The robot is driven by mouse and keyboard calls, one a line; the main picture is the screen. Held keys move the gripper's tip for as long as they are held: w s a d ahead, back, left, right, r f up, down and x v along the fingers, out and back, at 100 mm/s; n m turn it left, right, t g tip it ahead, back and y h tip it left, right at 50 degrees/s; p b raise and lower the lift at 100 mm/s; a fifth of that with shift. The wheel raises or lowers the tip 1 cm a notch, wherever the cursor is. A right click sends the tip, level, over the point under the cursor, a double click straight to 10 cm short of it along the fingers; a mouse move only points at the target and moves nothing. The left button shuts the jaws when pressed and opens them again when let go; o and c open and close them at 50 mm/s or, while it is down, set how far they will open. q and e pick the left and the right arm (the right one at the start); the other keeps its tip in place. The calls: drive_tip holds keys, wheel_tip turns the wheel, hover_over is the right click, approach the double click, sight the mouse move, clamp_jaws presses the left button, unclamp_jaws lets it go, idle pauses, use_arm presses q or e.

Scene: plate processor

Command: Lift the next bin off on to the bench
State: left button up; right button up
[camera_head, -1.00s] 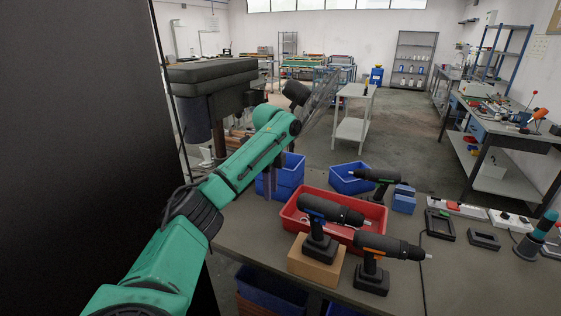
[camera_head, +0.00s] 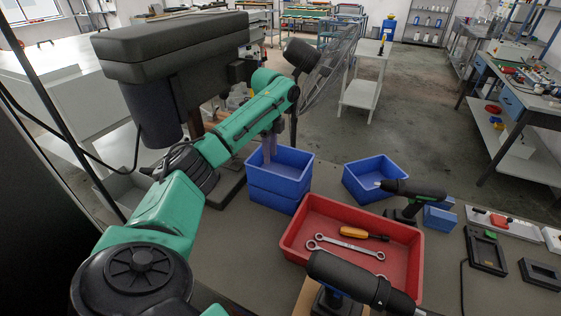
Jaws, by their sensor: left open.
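Two blue bins are stacked on the bench; the upper bin (camera_head: 287,178) sits on the lower bin (camera_head: 274,200). A separate blue bin (camera_head: 366,186) stands to their right, apart from the stack. My left gripper (camera_head: 269,152) points down at the upper bin, by its back left part. Its fingers overlap the bin's opening and rim in the picture; I cannot tell whether they touch it. It is open and holds nothing. My right gripper is not in view.
A red tray (camera_head: 292,248) holds wrenches (camera_head: 345,245) and a screwdriver (camera_head: 362,234). Drills stand beside it, one at front (camera_head: 355,283) and one behind (camera_head: 414,192). A dark drill press (camera_head: 172,75) stands left of my arm. Bare bench (camera_head: 245,232) lies in front of the stack.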

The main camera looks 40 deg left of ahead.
use_arm(q)
wheel_tip(320, 180, down, 4)
drive_tip(key=p, duration=0.3)
hover_over(271, 190)
wheel_tip(271, 190, down, 6)
drive_tip(key=shift+w+a+r, duration=0.1)
drive_tip(key=shift+w, duration=0.05)
drive_tip(key=shift+f, duration=0.4)
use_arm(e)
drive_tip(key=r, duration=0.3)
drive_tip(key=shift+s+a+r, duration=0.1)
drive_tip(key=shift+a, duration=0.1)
use_arm(q)
clamp_jaws()
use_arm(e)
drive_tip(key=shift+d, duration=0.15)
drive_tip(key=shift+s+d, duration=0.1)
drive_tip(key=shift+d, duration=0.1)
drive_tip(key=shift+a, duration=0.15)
